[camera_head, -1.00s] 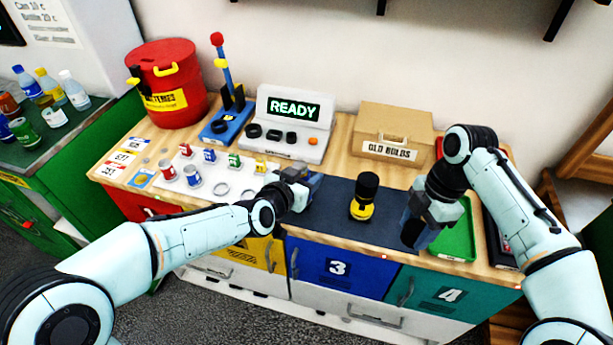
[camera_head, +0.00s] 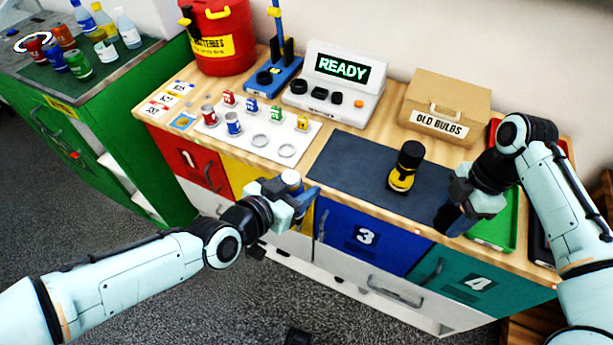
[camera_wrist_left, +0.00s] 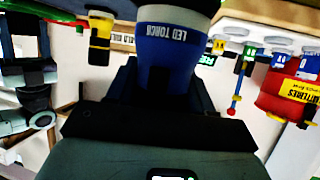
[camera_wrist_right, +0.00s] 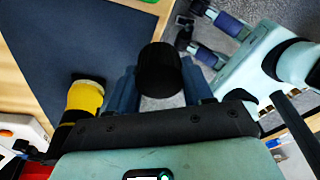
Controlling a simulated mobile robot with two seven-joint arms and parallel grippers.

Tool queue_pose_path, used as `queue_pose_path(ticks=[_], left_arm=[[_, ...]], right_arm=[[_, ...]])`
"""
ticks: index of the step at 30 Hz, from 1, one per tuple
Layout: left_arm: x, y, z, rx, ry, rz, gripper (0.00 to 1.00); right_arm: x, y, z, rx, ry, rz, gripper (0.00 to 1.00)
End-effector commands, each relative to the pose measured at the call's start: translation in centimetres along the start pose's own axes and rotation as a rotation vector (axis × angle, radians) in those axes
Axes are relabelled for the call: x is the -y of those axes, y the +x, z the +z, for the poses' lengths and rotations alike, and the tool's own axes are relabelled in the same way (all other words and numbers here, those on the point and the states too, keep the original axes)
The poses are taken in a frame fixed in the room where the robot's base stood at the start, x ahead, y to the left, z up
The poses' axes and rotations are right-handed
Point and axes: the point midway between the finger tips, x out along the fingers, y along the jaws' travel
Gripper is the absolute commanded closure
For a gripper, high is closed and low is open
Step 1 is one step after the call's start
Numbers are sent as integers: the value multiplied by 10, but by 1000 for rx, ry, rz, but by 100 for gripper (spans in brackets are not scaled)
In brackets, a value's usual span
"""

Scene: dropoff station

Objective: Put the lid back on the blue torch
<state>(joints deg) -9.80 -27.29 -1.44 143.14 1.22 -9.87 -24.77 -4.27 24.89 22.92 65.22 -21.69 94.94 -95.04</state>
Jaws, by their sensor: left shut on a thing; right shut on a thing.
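My left gripper (camera_head: 303,198) is shut on the blue torch (camera_wrist_left: 168,55), whose blue body with "LED TORCH" lettering fills the space between the fingers in the left wrist view. In the head view this gripper is at the counter's front edge, near drawer 3, and mostly hides the torch. My right gripper (camera_head: 450,218) is shut on a round black piece (camera_wrist_right: 160,72), which looks like the lid. The lid and torch are apart.
A yellow-and-black torch (camera_head: 403,168) stands on the dark mat (camera_head: 345,170) between the grippers. An "OLD BULBS" box (camera_head: 447,105) and a "READY" display (camera_head: 340,70) stand behind. A green tray (camera_head: 497,230) lies right. Small cans and rings occupy the white board (camera_head: 240,140).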

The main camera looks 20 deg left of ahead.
Motion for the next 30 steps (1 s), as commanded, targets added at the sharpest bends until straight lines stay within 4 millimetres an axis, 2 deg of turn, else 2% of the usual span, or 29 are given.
queue_pose_path(ticks=[10, 11, 15, 16, 30], left_arm=[[0, -1, -1, -3, 1, -1, 87], [0, -1, -1, -3, 1, -1, 52], [0, -1, -1, -4, 1, -1, 97], [0, -1, -1, -4, 1, -1, 100], [0, -1, -1, -4, 1, -1, 100]], right_arm=[[0, 0, 0, 0, 0, 0, 77], [0, 0, 0, 0, 0, 0, 77], [0, 0, 0, 0, 0, 0, 77], [0, 0, 0, 0, 0, 0, 77], [0, 0, 0, 0, 0, 0, 77]])
